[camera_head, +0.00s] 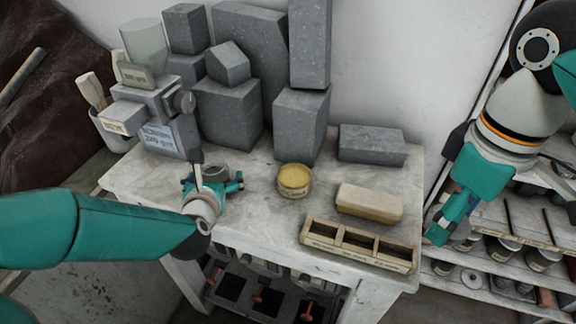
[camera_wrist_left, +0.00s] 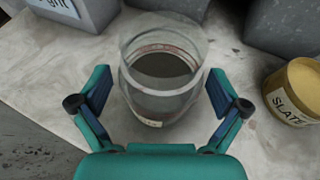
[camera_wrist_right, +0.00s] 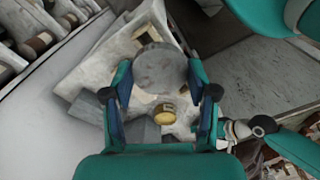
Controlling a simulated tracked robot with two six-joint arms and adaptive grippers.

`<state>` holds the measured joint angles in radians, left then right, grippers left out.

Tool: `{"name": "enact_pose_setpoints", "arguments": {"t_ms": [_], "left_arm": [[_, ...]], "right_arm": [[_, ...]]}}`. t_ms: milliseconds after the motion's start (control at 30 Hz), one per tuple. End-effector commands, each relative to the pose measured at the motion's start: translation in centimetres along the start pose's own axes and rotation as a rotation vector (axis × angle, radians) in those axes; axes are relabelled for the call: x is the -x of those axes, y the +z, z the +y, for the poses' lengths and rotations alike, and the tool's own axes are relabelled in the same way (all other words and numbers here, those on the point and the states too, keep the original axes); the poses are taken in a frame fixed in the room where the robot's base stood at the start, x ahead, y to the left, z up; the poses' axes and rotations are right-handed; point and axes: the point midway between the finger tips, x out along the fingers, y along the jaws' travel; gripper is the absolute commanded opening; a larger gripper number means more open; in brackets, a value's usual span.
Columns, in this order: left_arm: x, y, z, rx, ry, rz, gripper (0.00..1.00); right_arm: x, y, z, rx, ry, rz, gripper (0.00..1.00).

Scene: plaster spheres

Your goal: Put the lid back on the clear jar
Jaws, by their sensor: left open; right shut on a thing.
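The clear jar (camera_wrist_left: 160,85) stands open-topped on the worktable, with dark contents inside. In the head view only part of the jar (camera_head: 216,171) shows behind my left gripper (camera_head: 214,186). In the left wrist view my left gripper (camera_wrist_left: 160,100) is open, with one finger on each side of the jar; I cannot tell whether they touch it. My right gripper (camera_head: 440,228) is held off the table's right side. In the right wrist view my right gripper (camera_wrist_right: 160,88) is shut on a round grey lid (camera_wrist_right: 160,68). The lid is not clearly visible in the head view.
A yellow-topped tin (camera_head: 295,180) labelled SLATE stands right of the jar. A tan block (camera_head: 369,202) and a wooden divided tray (camera_head: 360,258) lie further right. Grey stone blocks (camera_head: 229,115) and a grit machine (camera_head: 165,118) line the back. Shelves (camera_head: 500,290) stand beyond the right edge.

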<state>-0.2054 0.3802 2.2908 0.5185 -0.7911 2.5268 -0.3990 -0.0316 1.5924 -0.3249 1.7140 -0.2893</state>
Motion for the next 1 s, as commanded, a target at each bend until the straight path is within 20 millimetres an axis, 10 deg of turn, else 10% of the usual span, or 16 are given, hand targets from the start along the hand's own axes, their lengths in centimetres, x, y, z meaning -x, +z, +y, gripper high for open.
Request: {"name": "enact_pose_setpoints", "arguments": {"t_ms": [300,733,1000], "left_arm": [[-0.03,-0.01,-0.02,0.000,0.000,-0.001,0.99],[-0.02,0.01,-0.04,-0.001,-0.001,-0.001,0.29],[-0.01,0.14,-0.06,-0.001,-0.001,-0.003,0.26]], "right_arm": [[-0.03,0.01,0.00,0.000,0.000,0.000,0.43],[-0.03,0.03,0.01,-0.001,0.000,0.000,0.43],[-0.02,0.05,0.01,-0.001,0.000,0.000,0.43]]}}
